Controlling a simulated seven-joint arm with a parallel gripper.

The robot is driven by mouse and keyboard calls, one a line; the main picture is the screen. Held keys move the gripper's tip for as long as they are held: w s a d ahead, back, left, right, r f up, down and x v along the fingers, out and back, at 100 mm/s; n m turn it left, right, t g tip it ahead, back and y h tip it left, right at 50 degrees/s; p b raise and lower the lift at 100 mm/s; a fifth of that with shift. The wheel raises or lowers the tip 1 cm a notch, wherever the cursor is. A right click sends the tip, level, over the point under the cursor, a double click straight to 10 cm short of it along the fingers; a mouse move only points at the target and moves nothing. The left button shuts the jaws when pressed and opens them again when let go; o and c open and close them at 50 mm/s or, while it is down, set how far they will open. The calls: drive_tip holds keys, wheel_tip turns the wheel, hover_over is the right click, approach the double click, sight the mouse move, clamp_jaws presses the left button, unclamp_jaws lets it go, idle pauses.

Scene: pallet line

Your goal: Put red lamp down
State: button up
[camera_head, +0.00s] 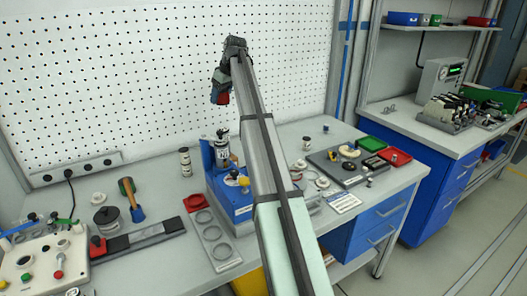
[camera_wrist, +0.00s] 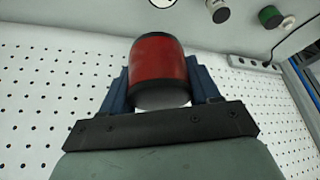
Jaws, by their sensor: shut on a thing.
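The red lamp (camera_wrist: 158,62) is a short red cylinder with dark rims and a pale end. My gripper (camera_wrist: 158,85) is shut on it, with a dark blue finger on each side, in the wrist view. In the head view my gripper (camera_head: 221,82) holds the lamp (camera_head: 222,98) high above the bench, in front of the white pegboard. The lamp is small there and partly hidden by the gripper. Nothing touches the lamp from below.
The grey bench (camera_head: 165,262) carries a grey plate with round recesses (camera_head: 222,252), a blue fixture (camera_head: 232,207), a mallet (camera_head: 133,205) and a control box (camera_head: 42,262). Green (camera_head: 370,143) and red (camera_head: 396,157) trays stand at right. My arm hides part of the bench.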

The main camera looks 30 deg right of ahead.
drive_tip(key=w+d+n, duration=0.1)
drive_tip(key=w+d, duration=0.1)
drive_tip(key=d, duration=0.9)
drive_tip(key=w+d+n, duration=0.1)
drive_tip(key=w+d, duration=0.2)
drive_tip(key=d, duration=0.7)
drive_tip(key=shift+s+a+f, duration=0.15)
drive_tip(key=shift+f, duration=7.1)
drive_tip(key=shift+s+a+f, duration=0.1)
drive_tip(key=shift+s+f, duration=0.05)
drive_tip(key=shift+f, duration=7.05)
drive_tip(key=shift+f, duration=0.15)
drive_tip(key=o, duration=1.2)
drive_tip(key=v, duration=1.2)
drive_tip(key=shift+w+d, duration=0.2)
drive_tip(key=shift+d, duration=0.1)
